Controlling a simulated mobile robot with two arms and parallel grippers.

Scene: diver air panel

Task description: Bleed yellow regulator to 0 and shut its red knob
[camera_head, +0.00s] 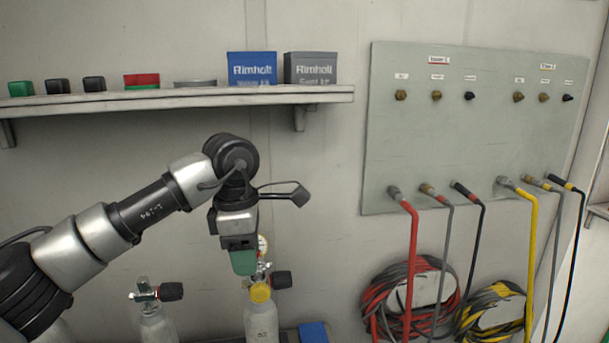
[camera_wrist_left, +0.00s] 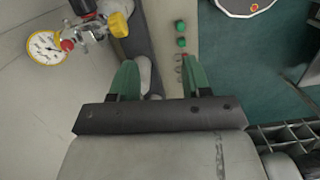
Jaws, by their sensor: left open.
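The yellow regulator (camera_head: 260,292) sits on top of a pale cylinder (camera_head: 262,324), with a black knob (camera_head: 281,280) at its right. Its gauge (camera_head: 262,244) is partly hidden behind my left gripper (camera_head: 243,264), which hangs just in front of and above it, fingers down. In the left wrist view the yellow-rimmed gauge (camera_wrist_left: 46,48) is at upper left, with a small red knob (camera_wrist_left: 67,45) beside it and the yellow regulator part (camera_wrist_left: 118,24) to the right. My green left fingers (camera_wrist_left: 163,78) are apart and empty, clear of the red knob. The needle is too small to read.
Another cylinder valve (camera_head: 157,292) stands to the left. A shelf (camera_head: 200,97) with boxes crosses above the arm. A wall panel (camera_head: 470,130) with hoses is at right; red (camera_head: 375,295) and yellow (camera_head: 480,325) hose coils hang below it.

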